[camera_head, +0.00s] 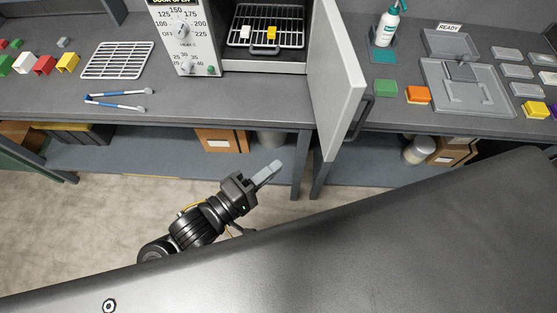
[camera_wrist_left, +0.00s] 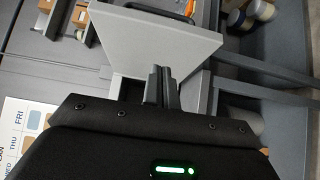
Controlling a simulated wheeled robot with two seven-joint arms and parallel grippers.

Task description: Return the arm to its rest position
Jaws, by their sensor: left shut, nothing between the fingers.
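My left gripper (camera_head: 269,172) is shut and empty in the head view. It hangs in front of the bench's front edge, over the lower shelf area, below the open oven door. In the left wrist view its two fingers (camera_wrist_left: 161,88) are together, pointing toward the grey oven door (camera_wrist_left: 160,40). The black arm behind it reaches up from the lower middle of the head view. My right gripper is in neither view.
The oven door (camera_head: 337,75) stands open over the bench edge. Inside, a wire rack (camera_head: 262,40) holds a white and a yellow piece. Blue tongs (camera_head: 118,100) lie on the bench left of the oven. Cardboard boxes (camera_head: 217,142) stand on the lower shelf. Floor at left is clear.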

